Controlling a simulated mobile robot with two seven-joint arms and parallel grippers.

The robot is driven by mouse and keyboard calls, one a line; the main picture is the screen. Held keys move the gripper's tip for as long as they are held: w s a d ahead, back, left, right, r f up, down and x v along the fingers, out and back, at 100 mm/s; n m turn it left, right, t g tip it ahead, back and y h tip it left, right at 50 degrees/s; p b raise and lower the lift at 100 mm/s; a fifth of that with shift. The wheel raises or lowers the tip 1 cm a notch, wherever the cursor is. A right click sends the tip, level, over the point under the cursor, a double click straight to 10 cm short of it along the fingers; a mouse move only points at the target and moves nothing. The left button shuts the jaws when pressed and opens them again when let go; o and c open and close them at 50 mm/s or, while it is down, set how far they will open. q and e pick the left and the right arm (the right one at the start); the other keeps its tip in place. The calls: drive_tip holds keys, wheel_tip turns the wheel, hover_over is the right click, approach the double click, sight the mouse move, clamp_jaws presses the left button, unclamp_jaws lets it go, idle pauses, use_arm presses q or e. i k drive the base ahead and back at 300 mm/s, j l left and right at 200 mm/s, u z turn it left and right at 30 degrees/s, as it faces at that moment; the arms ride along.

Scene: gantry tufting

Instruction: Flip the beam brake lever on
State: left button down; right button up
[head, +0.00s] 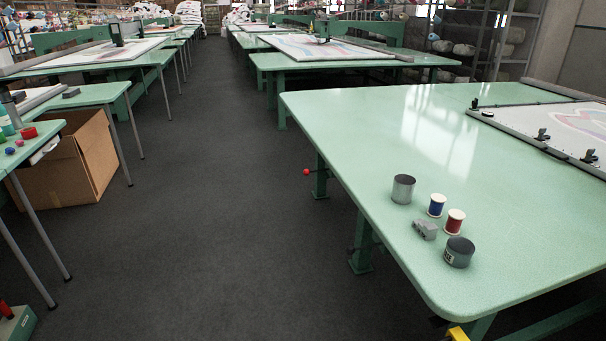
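A small lever with a red ball knob (307,171) sticks out to the left from a green leg under the near right table (350,130). It is small in the picture, and I cannot tell its position or whether it is the beam brake lever. A yellow part (458,333) shows at the bottom edge below the table's near corner, mostly cut off. A red handle-like part (6,309) stands on a green box at the bottom left, also cut off. Neither of my grippers is in view.
A metal can (403,189), blue spool (436,205), red spool (455,222), grey block (425,230) and dark tin (459,252) stand on the near right table. A clamped frame (560,128) lies behind them. A cardboard box (70,165) sits under the left tables. The dark aisle floor is clear.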

sight(306, 172)
drive_tip(key=i+j+u, duration=0.1)
drive_tip(key=i+j, duration=0.5)
drive_tip(key=i, duration=0.35)
drive_tip(key=i+j+u, duration=0.15)
drive_tip(key=i+j, duration=0.15)
drive_tip(key=i, duration=0.15)
drive_tip(key=i+j+u, duration=0.1)
drive_tip(key=i+j, duration=0.15)
drive_tip(key=i, duration=0.25)
